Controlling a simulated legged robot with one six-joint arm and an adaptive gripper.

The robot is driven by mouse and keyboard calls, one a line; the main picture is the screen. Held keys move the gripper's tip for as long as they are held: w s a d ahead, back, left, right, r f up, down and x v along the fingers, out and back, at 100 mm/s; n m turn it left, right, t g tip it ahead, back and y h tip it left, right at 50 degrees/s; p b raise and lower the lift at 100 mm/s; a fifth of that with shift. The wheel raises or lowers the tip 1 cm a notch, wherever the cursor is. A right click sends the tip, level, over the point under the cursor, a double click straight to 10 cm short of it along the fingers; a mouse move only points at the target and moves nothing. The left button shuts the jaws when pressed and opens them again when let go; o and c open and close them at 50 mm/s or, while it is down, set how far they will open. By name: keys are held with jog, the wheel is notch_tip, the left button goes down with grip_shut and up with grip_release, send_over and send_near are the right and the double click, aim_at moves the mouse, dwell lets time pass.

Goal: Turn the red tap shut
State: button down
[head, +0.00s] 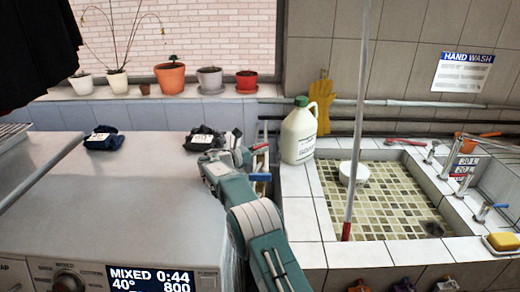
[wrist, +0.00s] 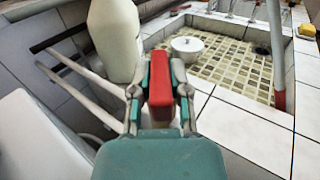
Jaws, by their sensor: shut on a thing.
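The red tap's handle (wrist: 160,85) shows in the wrist view as a thick red bar between my two fingers, running away from me. My gripper (wrist: 161,78) is shut on it, with one finger on each side. In the head view my gripper (head: 240,152) is at the gap between the washing machine and the tiled sink. The red handle (head: 260,147) shows there just right of my fingers. The tap's body is mostly hidden by my gripper in the wrist view.
A blue handle (head: 259,177) sits just below the red one. A white jug (head: 299,132) stands close on the right, at the sink's corner. A pole (head: 355,130) rises at the sink's front edge. Pipes (wrist: 78,80) run along the wall left of my gripper.

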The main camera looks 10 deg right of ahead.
jog(key=shift+r+m+g+h, duration=0.1)
jog(key=shift+m+g+h, duration=0.25)
jog(key=shift+g, duration=0.25)
jog(key=shift+w, duration=0.1)
jog(key=c, duration=0.6)
grip_release()
jog(key=shift+a, duration=0.1)
jog(key=v, duration=1.2)
jog(key=shift+w, duration=0.1)
jog(key=shift+c, duration=0.3)
